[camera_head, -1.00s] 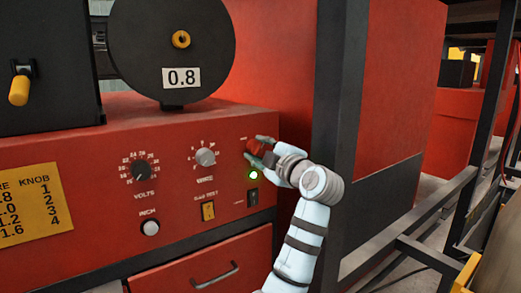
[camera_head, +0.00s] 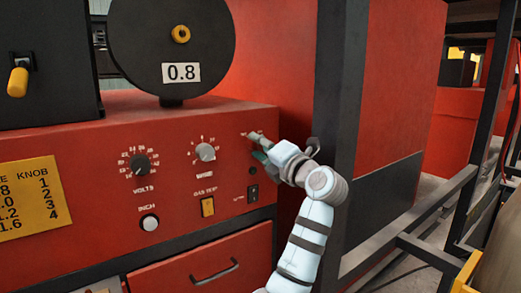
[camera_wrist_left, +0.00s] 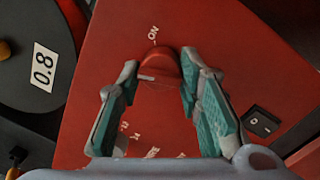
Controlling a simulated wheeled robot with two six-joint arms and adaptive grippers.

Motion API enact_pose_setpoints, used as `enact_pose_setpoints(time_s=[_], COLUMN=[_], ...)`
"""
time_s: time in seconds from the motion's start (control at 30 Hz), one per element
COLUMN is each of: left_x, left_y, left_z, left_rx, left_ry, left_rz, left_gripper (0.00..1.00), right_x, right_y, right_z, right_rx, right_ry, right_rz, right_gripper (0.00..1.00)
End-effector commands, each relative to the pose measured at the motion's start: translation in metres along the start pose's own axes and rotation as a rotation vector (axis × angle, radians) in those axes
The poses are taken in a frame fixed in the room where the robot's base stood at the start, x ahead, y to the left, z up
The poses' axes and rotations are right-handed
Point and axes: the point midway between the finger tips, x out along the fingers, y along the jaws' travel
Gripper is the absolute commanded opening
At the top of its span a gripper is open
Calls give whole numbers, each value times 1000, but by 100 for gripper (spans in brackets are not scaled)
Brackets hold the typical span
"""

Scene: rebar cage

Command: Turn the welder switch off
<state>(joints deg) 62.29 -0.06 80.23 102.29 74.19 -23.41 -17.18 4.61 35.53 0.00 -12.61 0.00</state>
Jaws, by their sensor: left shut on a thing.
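The welder's red switch knob (camera_wrist_left: 160,68) sits on the red front panel, with a white pointer line and an "ON" mark near it in the left wrist view. My left gripper (camera_head: 259,147) is at the panel's upper right and is shut on the knob, with one green-padded finger on each side. In the head view the gripper and wrist mostly hide the knob. The round indicator lamp (camera_head: 253,171) below it is dark. My right gripper is in neither view.
The welder panel (camera_head: 105,190) also carries a volts dial (camera_head: 140,164), a wire dial (camera_head: 205,152), a yellow gas test switch (camera_head: 207,206) and a black rocker switch (camera_head: 253,193). A dark upright post (camera_head: 340,90) stands close to the right of my wrist.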

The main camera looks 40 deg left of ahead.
Motion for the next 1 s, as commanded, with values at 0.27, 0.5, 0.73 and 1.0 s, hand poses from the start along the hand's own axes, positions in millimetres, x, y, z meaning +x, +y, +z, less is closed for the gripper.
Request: enact_pose_setpoints(time_s=[0.27, 0.5, 0.73, 1.0], left_x=[0, 0, 0, 0], left_y=[-4, -3, -3, -2], left_z=[-1, 0, 0, 1], left_rx=[-233, -379, -450, -468], left_ry=[15, 24, 27, 28], left_rz=[17, 30, 36, 38], left_gripper=[4, 4, 4, 5], right_x=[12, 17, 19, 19], right_y=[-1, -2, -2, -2], right_z=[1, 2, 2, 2], right_rx=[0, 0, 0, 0], right_ry=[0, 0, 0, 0], right_rz=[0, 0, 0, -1], right_gripper=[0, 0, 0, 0])
